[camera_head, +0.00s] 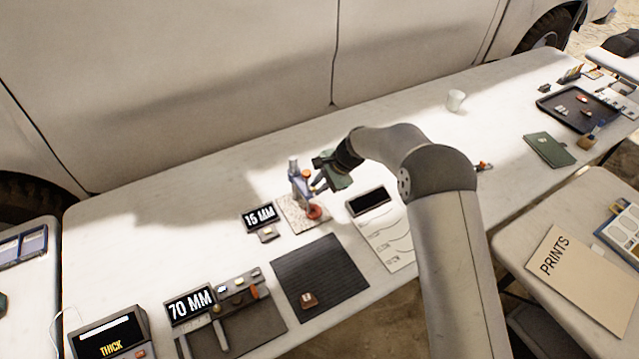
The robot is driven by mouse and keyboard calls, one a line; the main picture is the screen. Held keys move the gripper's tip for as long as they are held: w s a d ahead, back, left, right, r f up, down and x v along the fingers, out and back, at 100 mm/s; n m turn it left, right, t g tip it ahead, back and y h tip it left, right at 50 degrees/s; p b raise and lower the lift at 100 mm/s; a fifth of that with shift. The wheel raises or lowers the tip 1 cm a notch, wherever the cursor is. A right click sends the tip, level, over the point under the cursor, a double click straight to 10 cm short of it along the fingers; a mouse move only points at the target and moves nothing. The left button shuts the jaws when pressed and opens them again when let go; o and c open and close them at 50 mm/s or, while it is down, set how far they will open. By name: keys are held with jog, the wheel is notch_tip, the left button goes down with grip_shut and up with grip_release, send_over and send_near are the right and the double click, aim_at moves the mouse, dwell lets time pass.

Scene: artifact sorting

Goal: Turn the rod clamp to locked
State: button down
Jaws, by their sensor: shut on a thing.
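The rod clamp (296,179) is a small blue-grey upright device with orange parts, standing on a speckled base plate (290,214) on the white table. A red disc (315,212) sits low at its front right. My gripper (316,183) reaches in from the right, and its dark fingers are shut at the clamp's upper part, by the orange piece. The fingers and the green gripper body hide part of the clamp, so the exact grip and the clamp's turn position cannot be read.
A "15 MM" display (260,217) stands left of the clamp. A dark mat (319,280) with a small brown piece lies in front. A "70 MM" gauge (190,304) is at front left. A black-screened device (367,201) lies at right. The table behind the clamp is clear.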

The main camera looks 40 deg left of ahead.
jog(key=c, duration=1.4)
grip_release()
jog(key=shift+o, duration=0.2)
jog(key=shift+r, duration=0.1)
jog(key=b+v, duration=0.3)
jog(key=v, duration=1.4)
jog(key=shift+d, duration=0.15)
jog(key=shift+r, duration=0.1)
